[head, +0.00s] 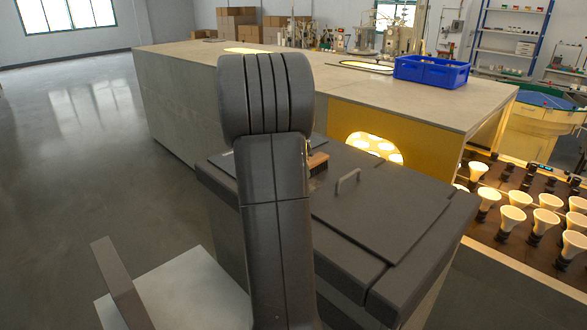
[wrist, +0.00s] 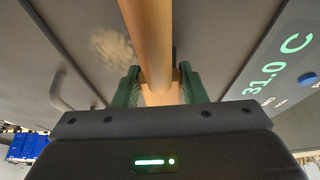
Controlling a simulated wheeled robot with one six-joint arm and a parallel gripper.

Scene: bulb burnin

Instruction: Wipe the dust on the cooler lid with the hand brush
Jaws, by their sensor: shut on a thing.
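The hand brush has a light wooden body (wrist: 150,40) and dark bristles. Part of it shows beside my arm in the head view (head: 318,160), low over the cooler lid; I cannot tell whether the bristles touch. My gripper (wrist: 160,88) has green fingers and is shut on the brush's wooden handle. In the head view my arm hides the gripper. The dark grey cooler lid (head: 385,215) has a raised bar handle (head: 348,180), which also shows at the left in the wrist view (wrist: 72,92). A pale dust patch (wrist: 112,46) lies on the lid, left of the brush.
A display reading 31.0 C (wrist: 276,68) is at the right in the wrist view. A long grey counter (head: 300,75) with a blue crate (head: 432,72) stands behind the cooler. Racked bulbs (head: 512,217) are at the right. The floor at left is open.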

